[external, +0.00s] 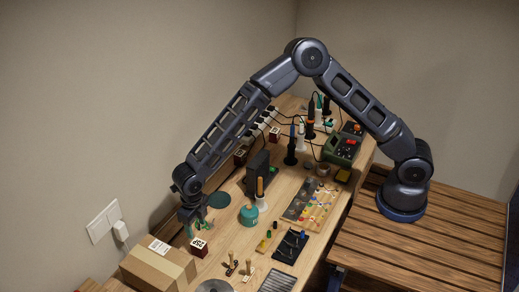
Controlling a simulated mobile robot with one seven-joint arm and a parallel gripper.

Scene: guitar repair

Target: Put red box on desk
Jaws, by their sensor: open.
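A small dark red box (199,248) with a pale, marked top sits on the wooden desk (222,242), beside the cardboard carton. My gripper (194,228) is open and points down just above and slightly left of this box. At this size I cannot tell whether its fingers touch the box. Two similar dark red boxes, one (274,134) and another (240,156), stand farther back along the wall side of the desk.
A taped cardboard carton (153,268) stands at the desk's near left end. A teal round-bodied tool (249,215), a dark upright block (258,171), a parts tray (312,203) and soldering stations (341,149) crowd the desk. Small clamps (231,265) lie right of the box.

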